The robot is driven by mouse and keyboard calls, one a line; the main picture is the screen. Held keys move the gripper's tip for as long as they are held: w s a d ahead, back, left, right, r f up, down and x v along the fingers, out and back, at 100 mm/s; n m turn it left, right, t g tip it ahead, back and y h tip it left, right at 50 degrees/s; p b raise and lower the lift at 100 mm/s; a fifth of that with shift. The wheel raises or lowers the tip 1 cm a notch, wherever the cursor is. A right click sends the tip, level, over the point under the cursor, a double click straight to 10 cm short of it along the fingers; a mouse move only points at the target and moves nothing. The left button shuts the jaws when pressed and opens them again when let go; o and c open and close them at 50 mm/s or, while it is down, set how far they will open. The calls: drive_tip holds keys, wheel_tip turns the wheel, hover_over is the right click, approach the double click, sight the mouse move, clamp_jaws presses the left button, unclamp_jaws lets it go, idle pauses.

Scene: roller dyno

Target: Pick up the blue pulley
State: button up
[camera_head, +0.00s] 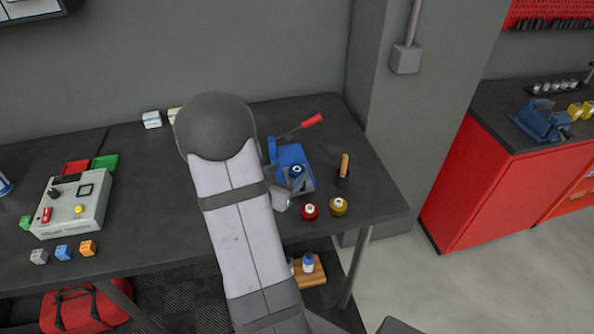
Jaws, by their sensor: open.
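The blue pulley (297,170) looks like a small dark blue spool with a pale top. It appears to stand at or on the front of a blue device (291,154) with a red-handled lever (312,121). My gripper (289,194) is open just in front of the blue pulley, at the end of my arm. My arm hides part of the device's left side. From this view I cannot tell whether the jaws touch or surround the pulley. A red pulley (310,211) and a yellow pulley (338,206) stand to the right, near the table's front edge.
An orange-handled tool (344,168) stands in a dark holder at the right. A grey control box (73,205) and several small blocks (63,252) are at the left. Behind are white boxes (152,119). The dark table (378,195) is bare at its right end.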

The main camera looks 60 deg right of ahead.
sight(294, 173)
drive_tip(key=shift+p+x, duration=1.05)
drive_tip(key=shift+x, duration=1.5)
drive_tip(key=shift+f, duration=0.15)
drive_tip(key=c, duration=1.2)
